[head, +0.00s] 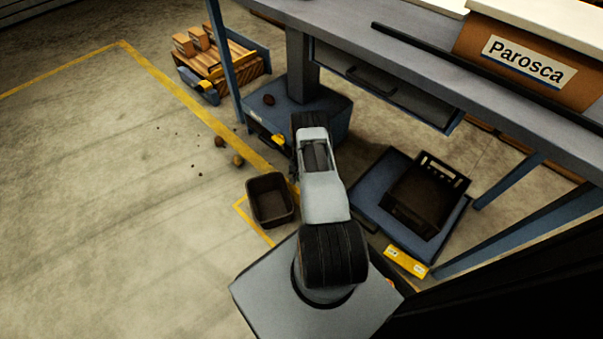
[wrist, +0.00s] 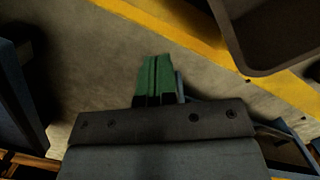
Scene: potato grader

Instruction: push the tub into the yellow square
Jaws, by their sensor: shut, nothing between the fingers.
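The tub (head: 258,208) is a dark, open, empty-looking box standing upright on the floor, left of my arm in the head view. It also shows at the top right of the wrist view (wrist: 245,55). The yellow square (head: 256,227) shows only as a corner and one thin side; the tub hides part of its outline. The tub appears to overlap it; how much lies inside, I cannot tell. My gripper (wrist: 157,60), with green fingers, is shut and empty, apart from the tub in the wrist view. My arm mostly hides it in the head view.
A wide yellow floor line (head: 190,100) runs past the tub. A blue-grey bench (head: 440,65) stands over a black crate (head: 428,195) on a blue platform. A pallet with boxes (head: 225,70) is at the back. Potatoes (head: 237,160) lie on the floor. Open floor lies left.

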